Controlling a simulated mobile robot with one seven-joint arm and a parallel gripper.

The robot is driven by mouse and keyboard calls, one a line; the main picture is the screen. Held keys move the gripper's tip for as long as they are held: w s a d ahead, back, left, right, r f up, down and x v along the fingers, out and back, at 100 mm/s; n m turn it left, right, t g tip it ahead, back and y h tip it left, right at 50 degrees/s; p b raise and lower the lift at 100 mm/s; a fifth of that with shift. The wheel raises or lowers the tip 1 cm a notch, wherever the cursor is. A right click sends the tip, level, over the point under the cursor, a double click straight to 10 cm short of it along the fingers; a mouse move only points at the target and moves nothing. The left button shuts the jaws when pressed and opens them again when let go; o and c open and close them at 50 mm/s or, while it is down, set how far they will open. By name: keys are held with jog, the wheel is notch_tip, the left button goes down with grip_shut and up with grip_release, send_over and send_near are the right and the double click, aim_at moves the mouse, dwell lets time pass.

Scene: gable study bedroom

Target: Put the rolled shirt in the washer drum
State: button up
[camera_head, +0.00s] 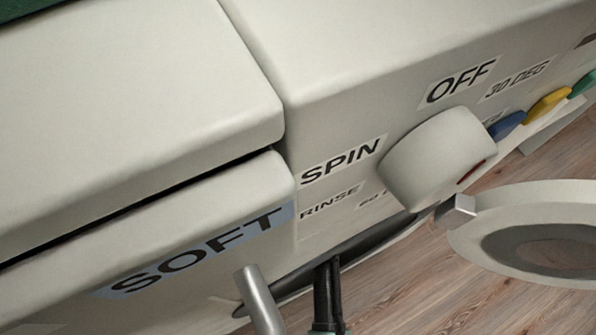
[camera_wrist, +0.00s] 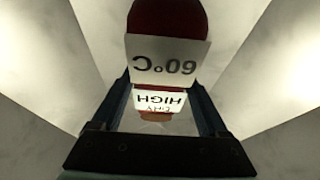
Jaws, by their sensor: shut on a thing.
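A dark red roll (camera_wrist: 168,18), seemingly the rolled shirt, has white labels reading "60°C" and "HIGH", upside down in the wrist view. My gripper (camera_wrist: 167,88) is shut on it, with one dark finger on each side. Pale surfaces (camera_wrist: 45,85) surround it, seemingly the inside of the washer drum. In the head view, my gripper's dark fingers (camera_head: 327,285) show at the bottom, at the dark rim of the washer's opening (camera_head: 375,242). The shirt is hidden there. The round washer door (camera_head: 480,225) stands open at the right.
The washer's front has a large knob (camera_head: 430,160) and blue, yellow and green buttons (camera_head: 547,105). A drawer front marked "SOFT" (camera_head: 190,255) is at the left, above a grey metal bar (camera_head: 258,300). Wooden floor (camera_head: 420,300) shows below the door.

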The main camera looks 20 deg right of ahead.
jog(key=shift+f, duration=0.1)
jog(key=o, duration=1.4)
jog(key=p+v, duration=0.1)
jog(key=v, duration=0.3)
jog(key=shift+s+f+p, duration=0.1)
jog(key=shift+s+p, duration=0.1)
jog(key=shift+p, duration=0.15)
jog(key=s+p, duration=0.1)
jog(key=s, duration=1)
jog(key=shift+s+d+f+p, duration=0.1)
jog(key=shift+d+f+p, duration=0.05)
jog(key=shift+p, duration=0.25)
